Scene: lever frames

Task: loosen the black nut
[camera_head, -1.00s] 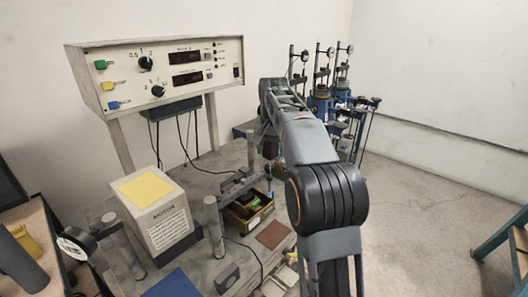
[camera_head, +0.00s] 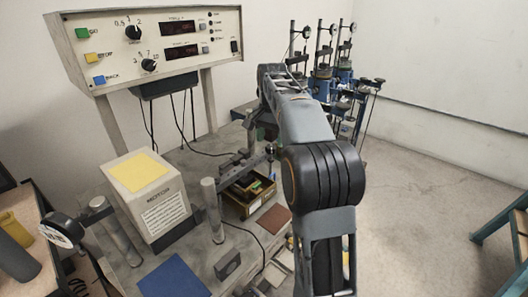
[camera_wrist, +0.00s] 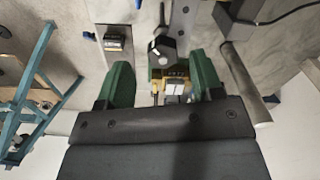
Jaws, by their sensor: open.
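In the wrist view a dark, rounded nut-like part (camera_wrist: 161,50) with a pale mark sits at the end of a grey metal bar (camera_wrist: 183,18). I take it for the black nut. My gripper (camera_wrist: 163,72) is open, with its two green fingers wide apart. The dark part shows between and a little beyond the fingertips, and neither finger appears to touch it. In the head view my arm hides most of the gripper, and I cannot make out the nut clearly there.
A white box with a yellow top (camera_head: 147,190) and a grey post (camera_head: 212,210) stand left of my arm. A small open box (camera_head: 250,198) sits on the bench near the bar. A control panel (camera_head: 150,45) stands behind. Clear floor (camera_head: 430,200) lies to the right.

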